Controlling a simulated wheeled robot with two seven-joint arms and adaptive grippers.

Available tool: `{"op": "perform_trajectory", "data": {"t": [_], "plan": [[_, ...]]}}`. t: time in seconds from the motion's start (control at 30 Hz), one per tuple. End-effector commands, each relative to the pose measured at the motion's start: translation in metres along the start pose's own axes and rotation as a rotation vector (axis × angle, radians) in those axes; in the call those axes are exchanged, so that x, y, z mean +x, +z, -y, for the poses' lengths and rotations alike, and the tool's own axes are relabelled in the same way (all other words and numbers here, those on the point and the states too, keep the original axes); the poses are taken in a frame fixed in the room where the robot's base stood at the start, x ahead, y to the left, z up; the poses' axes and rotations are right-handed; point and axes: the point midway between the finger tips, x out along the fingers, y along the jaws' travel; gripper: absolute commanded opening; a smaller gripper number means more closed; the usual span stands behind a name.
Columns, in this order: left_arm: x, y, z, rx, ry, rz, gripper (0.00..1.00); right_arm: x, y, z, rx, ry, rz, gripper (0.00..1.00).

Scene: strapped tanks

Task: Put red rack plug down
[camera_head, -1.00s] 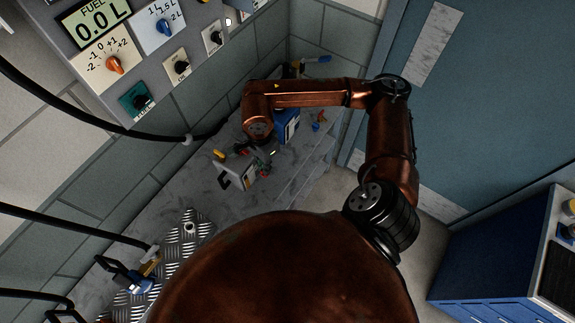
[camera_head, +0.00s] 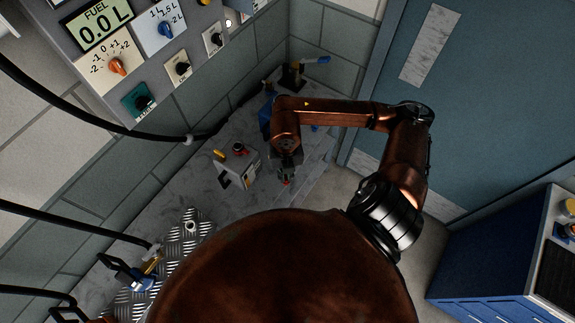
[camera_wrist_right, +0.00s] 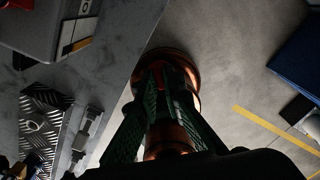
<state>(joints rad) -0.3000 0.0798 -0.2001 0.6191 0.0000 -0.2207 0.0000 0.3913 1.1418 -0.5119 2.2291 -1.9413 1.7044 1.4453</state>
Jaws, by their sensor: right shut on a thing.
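My right gripper (camera_head: 287,176) hangs above the grey bench, near its front edge, to the right of the white box (camera_head: 240,168). A small red bit of the red rack plug (camera_head: 286,183) shows at its fingertips. My left gripper is not in view.
The white box carries a red cap (camera_head: 239,148) and a yellow piece. A blue tank (camera_head: 265,112) stands behind, partly hidden by my arm. A chequered metal plate (camera_head: 178,262) lies at the lower left. The grey bench (camera_head: 215,205) has bare room around the box.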

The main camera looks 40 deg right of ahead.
Motion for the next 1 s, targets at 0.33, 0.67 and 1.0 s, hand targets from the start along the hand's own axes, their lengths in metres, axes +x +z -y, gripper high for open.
{"op": "perform_trajectory", "data": {"t": [0.33,0.67,1.0], "plan": [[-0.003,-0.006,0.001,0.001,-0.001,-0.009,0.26,0.004,-0.003,0.012,0.367,-0.005,0.006,0.0],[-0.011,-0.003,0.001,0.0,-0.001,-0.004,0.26,0.03,0.06,0.02,0.388,-0.006,0.006,0.0],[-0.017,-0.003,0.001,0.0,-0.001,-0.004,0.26,0.083,0.118,0.027,0.383,-0.005,0.005,0.0]]}}
